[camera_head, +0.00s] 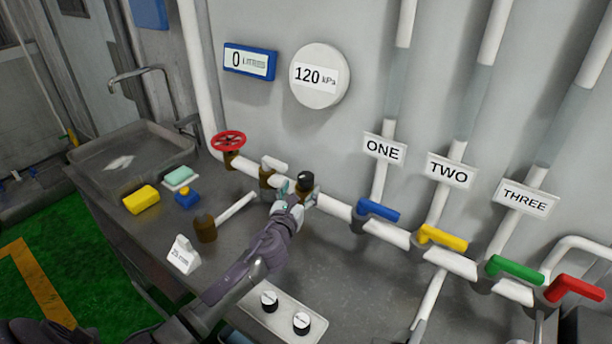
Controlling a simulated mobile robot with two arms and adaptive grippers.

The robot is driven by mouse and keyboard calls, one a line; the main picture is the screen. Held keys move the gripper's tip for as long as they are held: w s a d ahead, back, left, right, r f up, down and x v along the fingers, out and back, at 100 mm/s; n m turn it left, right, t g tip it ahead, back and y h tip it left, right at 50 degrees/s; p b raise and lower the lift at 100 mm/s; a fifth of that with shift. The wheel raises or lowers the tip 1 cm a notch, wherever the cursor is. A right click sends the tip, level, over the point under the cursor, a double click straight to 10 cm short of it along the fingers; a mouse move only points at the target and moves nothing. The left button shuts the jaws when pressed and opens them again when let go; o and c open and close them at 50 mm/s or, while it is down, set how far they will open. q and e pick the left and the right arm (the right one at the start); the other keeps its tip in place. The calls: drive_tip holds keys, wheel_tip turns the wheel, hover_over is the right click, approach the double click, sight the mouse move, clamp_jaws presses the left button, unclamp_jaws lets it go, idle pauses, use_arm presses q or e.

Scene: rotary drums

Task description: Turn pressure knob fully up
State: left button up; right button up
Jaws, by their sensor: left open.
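A black knob (305,179) sits on a brown fitting on the white pipe along the wall; I take it as the pressure knob. My left gripper (298,190) is open, with its fingers at the knob and its fitting. I cannot tell whether they touch it, and the hand hides part of the fitting. The round pressure gauge (319,76) on the wall reads 120 kPa. My right gripper is not in view.
A red handwheel (228,140) and a white-handled valve (273,165) stand left of the knob. Blue (378,209), yellow (442,237), green (515,269) and red (575,288) valve handles line the pipe to the right. A plate (284,313) with two black knobs lies in front.

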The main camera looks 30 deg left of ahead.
sight(303, 182)
use_arm(q)
drive_tip(key=w, duration=0.3)
drive_tip(key=w+a, duration=0.1)
drive_tip(key=w, duration=0.1)
drive_tip(key=shift+w, duration=0.3)
drive_tip(key=shift+c, duration=0.2)
drive_tip(key=c, duration=1.1)
drive_tip(key=shift+c, duration=0.2)
drive_tip(key=shift+h, duration=0.4)
